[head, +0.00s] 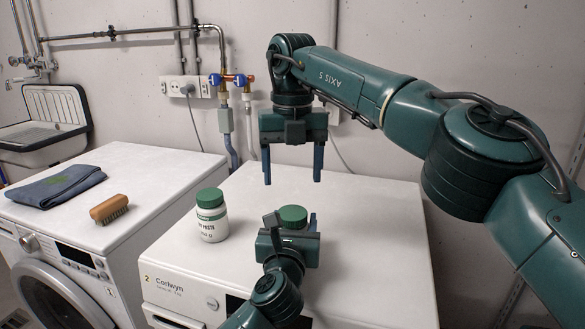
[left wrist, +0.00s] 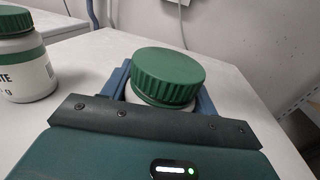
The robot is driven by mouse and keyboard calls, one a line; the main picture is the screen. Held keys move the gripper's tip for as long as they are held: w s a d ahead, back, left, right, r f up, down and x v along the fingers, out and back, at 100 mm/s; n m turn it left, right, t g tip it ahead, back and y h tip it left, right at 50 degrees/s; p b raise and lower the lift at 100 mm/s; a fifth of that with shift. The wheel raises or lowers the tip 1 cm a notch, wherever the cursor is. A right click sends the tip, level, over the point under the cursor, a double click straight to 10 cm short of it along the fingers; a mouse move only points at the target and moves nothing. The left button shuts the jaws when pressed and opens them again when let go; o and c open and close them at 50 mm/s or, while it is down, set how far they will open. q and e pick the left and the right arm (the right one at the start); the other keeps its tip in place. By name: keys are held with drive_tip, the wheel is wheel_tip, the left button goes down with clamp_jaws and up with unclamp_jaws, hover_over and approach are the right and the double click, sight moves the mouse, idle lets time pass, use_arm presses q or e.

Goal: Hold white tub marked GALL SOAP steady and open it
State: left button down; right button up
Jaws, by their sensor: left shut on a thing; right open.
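A white tub with a green screw lid (head: 293,215) stands on the right machine's top, mostly hidden behind my left gripper (head: 290,225). In the left wrist view the same tub's green lid (left wrist: 168,76) sits on it between my blue fingers. The fingers are shut on the tub's body below the lid. I cannot read its label, so I cannot confirm GALL SOAP. My right gripper (head: 293,180) is open and empty, pointing down, above and behind the tub.
Another green-lidded white tub (head: 211,218), its label reading PASTE, stands left of the gripped one. The left machine holds a brush (head: 109,209) and a folded blue cloth (head: 56,185). The right machine's top (head: 375,230) is clear on the right. Pipes and a socket are on the wall.

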sight(292, 212)
drive_tip(key=shift+f, duration=0.15)
drive_tip(key=shift+m, duration=0.3)
wheel_tip(292, 212, down, 8)
drive_tip(key=shift+r, duration=0.25)
drive_tip(key=shift+c, duration=0.2)
drive_tip(key=c, duration=1)
drive_tip(key=n, duration=0.6)
drive_tip(key=shift+n, duration=0.4)
drive_tip(key=shift+d, duration=0.1)
drive_tip(key=o, duration=1)
drive_tip(key=shift+o, duration=0.5)
